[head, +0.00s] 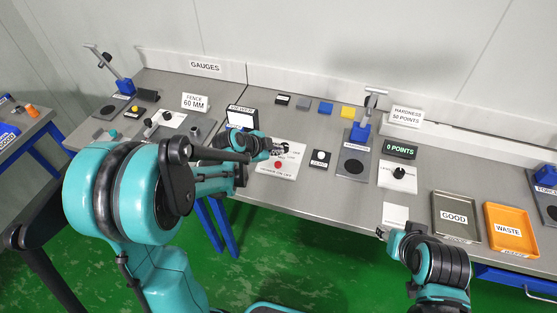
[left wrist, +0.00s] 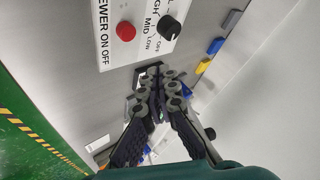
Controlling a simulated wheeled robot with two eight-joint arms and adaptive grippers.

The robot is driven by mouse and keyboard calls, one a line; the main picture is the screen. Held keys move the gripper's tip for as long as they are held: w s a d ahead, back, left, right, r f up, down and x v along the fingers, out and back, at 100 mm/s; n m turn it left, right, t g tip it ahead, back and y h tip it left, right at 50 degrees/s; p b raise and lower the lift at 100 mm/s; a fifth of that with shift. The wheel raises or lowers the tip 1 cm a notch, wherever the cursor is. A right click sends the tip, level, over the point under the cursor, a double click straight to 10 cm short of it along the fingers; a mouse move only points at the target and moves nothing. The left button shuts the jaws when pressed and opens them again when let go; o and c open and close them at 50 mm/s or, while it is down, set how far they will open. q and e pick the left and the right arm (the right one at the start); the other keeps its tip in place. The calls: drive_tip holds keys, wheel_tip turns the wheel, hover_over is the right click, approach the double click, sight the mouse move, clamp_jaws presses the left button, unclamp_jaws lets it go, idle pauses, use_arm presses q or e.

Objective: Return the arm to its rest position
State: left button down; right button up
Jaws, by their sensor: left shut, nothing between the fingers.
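My left arm, teal and black, comes in from the left in the head view. Its gripper (head: 284,148) is over the white control panel (head: 290,166) with the red button (head: 278,164). In the left wrist view the two black fingers of this gripper (left wrist: 155,88) meet at their tips with nothing between them. The panel with its red button (left wrist: 126,31) and black knob (left wrist: 170,28) lies beyond the fingertips. My right gripper (head: 381,233) is at the table's front edge, small and partly hidden by its wrist; its finger state is unclear.
The grey bench (head: 330,210) carries a black cylinder-topped stand (head: 354,165), a "0 POINTS" display (head: 400,150), a knob panel (head: 398,175), a GOOD tray (head: 436,232) and an orange WASTE tray (head: 487,246). Several coloured blocks (head: 325,108) lie at the back. Green floor (head: 290,270) is open in front.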

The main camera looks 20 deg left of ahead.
idle(0.4)
use_arm(q)
drive_tip(key=s+r+n+y, duration=0.2)
drive_tip(key=s+n, duration=0.5)
drive_tip(key=s, duration=0.5)
drive_tip(key=s+r+n+g+y, duration=0.1)
drive_tip(key=s+r+n+y, duration=0.1)
drive_tip(key=s+r+n, duration=0.2)
drive_tip(key=s+n, duration=0.3)
drive_tip(key=s, duration=0.5)
drive_tip(key=shift+a+b, duration=0.15)
drive_tip(key=shift+b, duration=0.15)
drive_tip(key=shift+s, duration=0.1)
